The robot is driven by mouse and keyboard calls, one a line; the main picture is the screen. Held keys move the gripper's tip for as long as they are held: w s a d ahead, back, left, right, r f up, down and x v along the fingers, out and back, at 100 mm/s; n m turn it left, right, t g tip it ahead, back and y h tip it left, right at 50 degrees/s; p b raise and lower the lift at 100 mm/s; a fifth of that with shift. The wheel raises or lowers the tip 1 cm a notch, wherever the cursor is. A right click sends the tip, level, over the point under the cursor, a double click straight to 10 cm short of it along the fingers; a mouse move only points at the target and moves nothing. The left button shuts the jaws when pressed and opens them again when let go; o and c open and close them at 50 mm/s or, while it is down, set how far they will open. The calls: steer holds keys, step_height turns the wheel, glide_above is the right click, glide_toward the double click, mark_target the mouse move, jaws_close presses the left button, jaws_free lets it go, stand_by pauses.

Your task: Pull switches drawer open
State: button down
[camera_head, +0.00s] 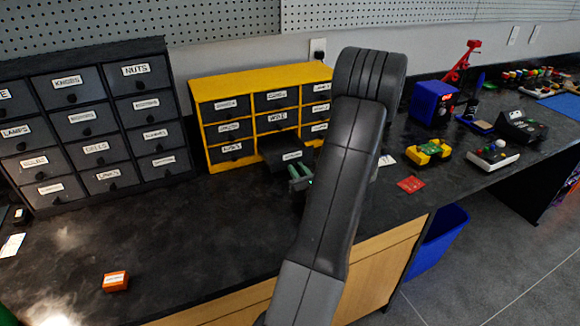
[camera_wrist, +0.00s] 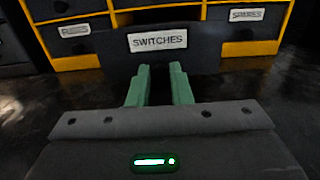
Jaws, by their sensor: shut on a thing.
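The switches drawer (camera_head: 284,149) is in the bottom row, middle column of the yellow cabinet (camera_head: 204,140). It stands out from the cabinet front, over the dark bench top. In the wrist view its dark front (camera_wrist: 112,47) with the white SWITCHES label (camera_wrist: 160,41) fills the middle, nearer than the drawers beside it. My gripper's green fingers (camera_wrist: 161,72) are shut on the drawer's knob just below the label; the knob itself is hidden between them. In the head view my gripper (camera_head: 299,178) is at the drawer front, partly behind my arm.
A dark cabinet of labelled drawers (camera_head: 100,121) stands at left. A small orange box (camera_head: 115,281) lies on the front left of the bench (camera_head: 180,240). A red card (camera_head: 410,184) and a yellow device (camera_head: 429,151) lie right of my arm. The bench's left middle is mostly clear.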

steer(key=shift+s+d, duration=0.2)
steer(key=shift+s, duration=0.15)
steer(key=c, duration=1.3)
jaws_free()
steer(key=b+v, duration=0.1)
steer(key=v, duration=1.2)
steer(key=shift+s+d, duration=0.15)
steer(key=shift+s, duration=0.2)
steer(key=p+x, duration=0.1)
steer(key=x, duration=1.3)
